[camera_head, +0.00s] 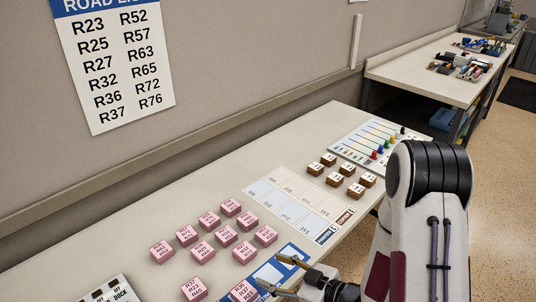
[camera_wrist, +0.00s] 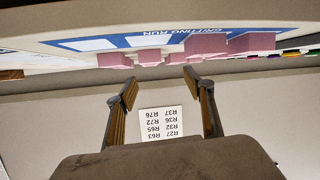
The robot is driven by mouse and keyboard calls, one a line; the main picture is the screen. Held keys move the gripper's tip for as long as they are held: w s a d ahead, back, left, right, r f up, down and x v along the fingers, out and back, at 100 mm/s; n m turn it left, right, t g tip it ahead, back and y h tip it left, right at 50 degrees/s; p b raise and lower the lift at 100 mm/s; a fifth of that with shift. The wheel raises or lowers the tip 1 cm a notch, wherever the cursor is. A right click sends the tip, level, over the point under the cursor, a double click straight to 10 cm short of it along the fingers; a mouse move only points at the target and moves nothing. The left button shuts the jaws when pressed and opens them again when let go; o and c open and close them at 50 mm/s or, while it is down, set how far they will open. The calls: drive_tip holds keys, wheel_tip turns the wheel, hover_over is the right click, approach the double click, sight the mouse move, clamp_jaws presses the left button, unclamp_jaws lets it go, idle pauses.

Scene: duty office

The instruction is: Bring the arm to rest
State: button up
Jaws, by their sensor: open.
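My gripper (camera_head: 283,276) is at the bottom middle of the head view, over the near part of the table by the blue-and-white board (camera_head: 280,265). Its two fingers are apart, with nothing between them. In the wrist view my gripper (camera_wrist: 160,88) is open and empty, its fingers pointing toward the pink blocks (camera_wrist: 180,52) and the board, which appear upside down. My arm rises on the right of the head view and hides part of the table's right side.
Several pink labelled blocks (camera_head: 208,220) stand on the table (camera_head: 300,140) left of my gripper. A white card sheet (camera_head: 290,208), brown blocks (camera_head: 347,170) and a sheet with coloured pegs (camera_head: 372,140) lie farther back. A road list (camera_head: 115,60) hangs on the wall. A second table (camera_head: 420,80) stands behind.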

drive_tip(key=w+d+r+h, duration=0.2)
drive_tip(key=d, duration=0.1)
drive_tip(key=w+d+h, duration=0.1)
drive_tip(key=shift+w+d+r+t, duration=0.25)
drive_tip(key=shift+d+r+t, duration=0.05)
drive_tip(key=shift+r, duration=0.1)
drive_tip(key=s+d+r+m+h, duration=0.3)
drive_tip(key=d+r+m+h, duration=0.4)
drive_tip(key=d+r, duration=0.55)
drive_tip(key=s+a+r+m+g, duration=0.1)
drive_tip(key=s+r, duration=0.3)
drive_tip(key=s, duration=0.7)
drive_tip(key=s+a+r+m+g, duration=0.1)
drive_tip(key=s+r, duration=0.4)
drive_tip(key=s, duration=0.7)
drive_tip(key=m+g, duration=0.1)
drive_tip(key=m, duration=0.1)
drive_tip(key=shift+s+m+h, duration=0.2)
drive_tip(key=shift+m+h, duration=0.2)
